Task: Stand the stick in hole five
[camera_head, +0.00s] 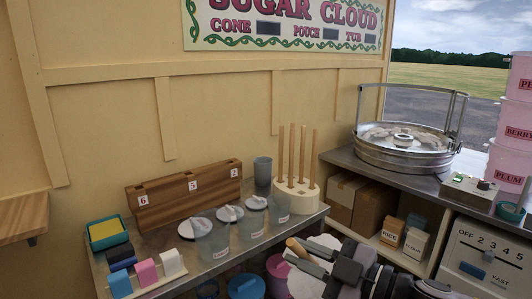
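A long brown wooden block (170,200) stands at the back of the left counter with white number tags on its front. The middle tag (192,185) reads 5 and the left one reads 6; the right one is too small to read surely. A gripper (299,256) on the arm from the lower right, my right one, has its fingers around a tan wooden stick (295,246), of which only a short rounded end shows. A pale white mass (326,240) lies behind these fingers; I cannot tell if it is on the stick. My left gripper is out of view.
A cream holder (297,191) with several upright wooden sticks (291,153) stands right of the block. Clear cups (211,240) with white lids, a grey cup (263,170) and coloured blocks (146,273) crowd the counter. A metal floss machine (402,152) stands on the right counter.

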